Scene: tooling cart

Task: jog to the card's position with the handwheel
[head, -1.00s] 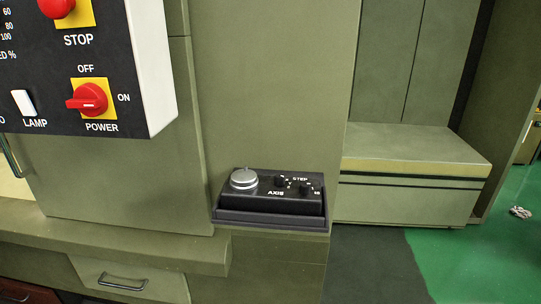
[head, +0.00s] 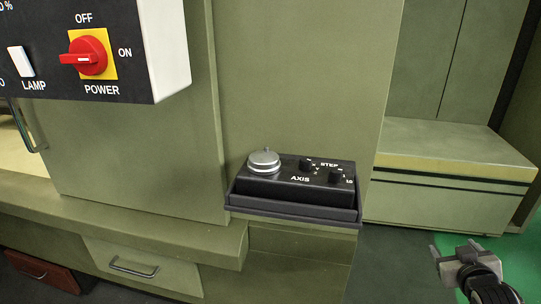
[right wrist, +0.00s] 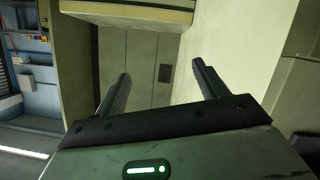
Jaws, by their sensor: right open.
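The handwheel (head: 264,161) is a silver round knob on the left of a black pendant box (head: 310,184). The box sits in a dark tray on a ledge of the green machine, with two small black knobs marked STEP and AXIS to the right of the wheel. No card shows in these views. My right gripper (head: 445,250) is at the lower right of the head view, apart from the box. In the right wrist view its two fingers (right wrist: 160,85) are spread with nothing between them. My left gripper is not in view.
A control panel (head: 160,50) with a red POWER switch (head: 88,56) and a white LAMP switch overhangs the upper left. A green cabinet (head: 450,165) stands behind at the right. Drawers with handles are below left. Space between my right gripper and the box looks clear.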

